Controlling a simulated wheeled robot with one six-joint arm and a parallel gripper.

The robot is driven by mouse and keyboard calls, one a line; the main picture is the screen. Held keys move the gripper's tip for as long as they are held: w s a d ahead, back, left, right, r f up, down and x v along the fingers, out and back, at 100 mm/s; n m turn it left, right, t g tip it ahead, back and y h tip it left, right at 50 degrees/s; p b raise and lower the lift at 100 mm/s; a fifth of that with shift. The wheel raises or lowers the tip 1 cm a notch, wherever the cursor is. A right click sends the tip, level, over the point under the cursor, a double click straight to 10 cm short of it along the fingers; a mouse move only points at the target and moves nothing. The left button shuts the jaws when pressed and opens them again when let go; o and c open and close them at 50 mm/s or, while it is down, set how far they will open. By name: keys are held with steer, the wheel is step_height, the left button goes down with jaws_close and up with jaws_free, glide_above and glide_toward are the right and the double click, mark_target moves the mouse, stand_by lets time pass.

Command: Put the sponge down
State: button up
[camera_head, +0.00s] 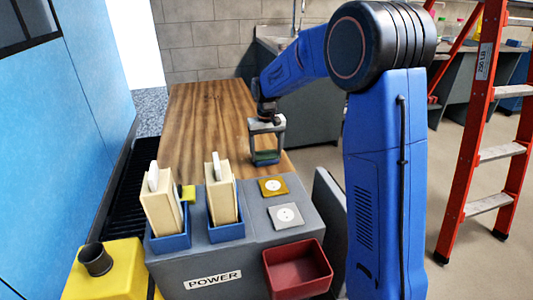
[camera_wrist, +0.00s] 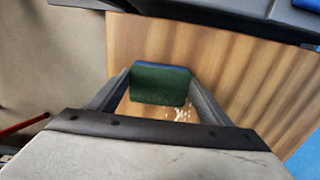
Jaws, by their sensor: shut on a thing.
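My gripper (camera_head: 266,150) is shut on the sponge (camera_head: 265,158), a small green and blue block, over the right edge area of the wooden table (camera_head: 205,120). In the wrist view the sponge (camera_wrist: 160,85) sits between the two fingers, with its dark green face toward the camera and a blue strip along its top. Wood grain shows behind it in that view. I cannot tell whether the sponge touches the table top or hangs just above it. Small pale specks (camera_wrist: 183,114) show near the sponge's lower right.
A yellow block (camera_head: 105,270) with a dark cup is at left. The table behind is clear. A red ladder (camera_head: 485,130) stands right.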

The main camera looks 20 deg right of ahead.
mark_target(266, 156)
steer(key=shift+f, duration=0.1)
steer(key=o, duration=1.2)
step_height(266, 156, up, 12)
steer(key=s+d+r+t, duration=0.1)
steer(key=s+r, duration=0.1)
steer(key=s, duration=0.4)
steer(key=s+d+r, duration=0.2)
steer(key=s+r, duration=0.1)
steer(key=s, duration=0.3)
steer(key=s+d+f+t, duration=0.1)
steer(key=s+f, duration=0.1)
steer(key=s, duration=0.8)
steer(key=s+d+f+t, duration=0.1)
steer(key=s+f, duration=0.2)
steer(key=s, duration=0.7)
steer(key=s+d+f+t, duration=0.1)
steer(key=s+d+f, duration=0.1)
steer(key=s, duration=0.8)
steer(key=shift+s+f+t, duration=0.2)
steer(key=shift+f+t, duration=0.2)
